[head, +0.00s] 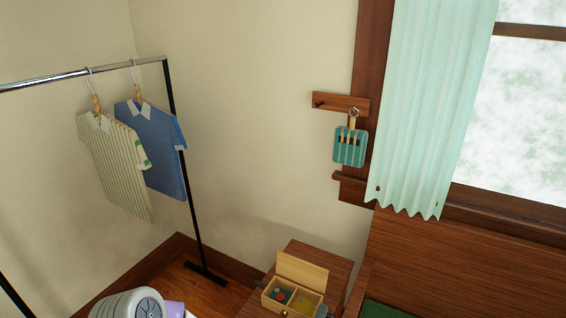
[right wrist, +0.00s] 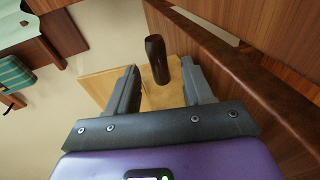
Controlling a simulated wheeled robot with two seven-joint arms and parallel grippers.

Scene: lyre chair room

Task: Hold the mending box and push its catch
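The mending box (head: 291,297) is light wood and sits on a small brown table at the bottom of the head view. Its lid (head: 302,270) stands open at the back. The left compartment holds teal and red items; the right one looks nearly empty. A small gold knob (head: 284,312) shows at its front, perhaps the catch. In the right wrist view my right gripper (right wrist: 160,67) has its fingers apart, with a dark cylinder (right wrist: 156,52) seen between them against pale wood. I cannot tell whether it touches them. My left gripper's fingers are not clearly visible.
The small table (head: 325,258) stands against the wall, close to a wooden bench (head: 450,265) on the right. A clothes rack (head: 183,160) with two shirts is at left. A teal pouch (head: 349,147) hangs from a wall peg rail (head: 341,102) beside the curtain (head: 430,100).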

